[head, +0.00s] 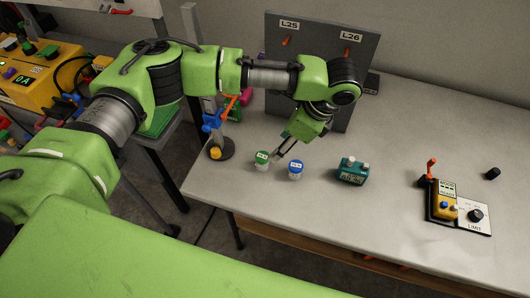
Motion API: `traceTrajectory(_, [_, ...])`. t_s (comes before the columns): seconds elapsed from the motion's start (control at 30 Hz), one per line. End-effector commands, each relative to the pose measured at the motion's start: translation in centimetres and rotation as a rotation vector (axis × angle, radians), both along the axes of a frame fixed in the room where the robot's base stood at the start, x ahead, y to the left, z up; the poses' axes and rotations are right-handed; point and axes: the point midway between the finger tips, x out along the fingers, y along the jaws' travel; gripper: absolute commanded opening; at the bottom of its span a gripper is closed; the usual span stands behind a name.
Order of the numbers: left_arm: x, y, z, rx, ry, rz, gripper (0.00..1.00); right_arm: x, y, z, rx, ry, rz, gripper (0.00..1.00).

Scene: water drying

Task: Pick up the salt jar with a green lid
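The salt jar with a green lid (262,160) stands upright near the front left part of the grey table (390,120). A similar jar with a blue lid (296,169) stands just to its right. My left arm reaches in from the left, and its gripper (284,148) points down above and slightly behind the two jars. Its thin dark fingers look apart, with nothing between them, and it does not appear to touch the green-lidded jar. My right gripper is not in view.
A stand with blue and orange clamps (213,122) rises left of the jars. A grey panel (360,52) stands behind my gripper.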

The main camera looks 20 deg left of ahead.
Motion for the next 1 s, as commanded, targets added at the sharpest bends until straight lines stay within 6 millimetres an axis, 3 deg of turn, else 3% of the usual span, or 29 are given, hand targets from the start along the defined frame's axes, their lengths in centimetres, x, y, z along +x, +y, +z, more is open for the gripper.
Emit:
traceTrajectory(0.2, [0.2, 1.8, -4.0, 0.001, 0.002, 0.001, 0.49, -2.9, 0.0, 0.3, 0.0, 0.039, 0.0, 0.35])
traceTrajectory(0.3, [0.3, 2.3, -5.2, 0.001, 0.0, 0.001, 0.49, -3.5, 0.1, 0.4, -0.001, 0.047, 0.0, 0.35])
traceTrajectory(0.47, [0.3, 2.8, -6.1, 0.001, -0.001, 0.001, 0.49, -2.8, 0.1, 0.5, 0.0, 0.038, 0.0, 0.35])
traceTrajectory(0.67, [0.7, 4.7, -7.9, 0.002, 0.0, 0.001, 0.49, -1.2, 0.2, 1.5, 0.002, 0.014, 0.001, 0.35])
traceTrajectory(0.8, [0.8, 5.4, -9.7, 0.0, 0.001, 0.0, 0.49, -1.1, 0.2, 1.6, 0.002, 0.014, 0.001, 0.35])
traceTrajectory(1.0, [0.8, 5.6, -10.4, 0.0, -0.001, -0.001, 0.49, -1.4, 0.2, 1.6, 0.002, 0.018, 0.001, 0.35])
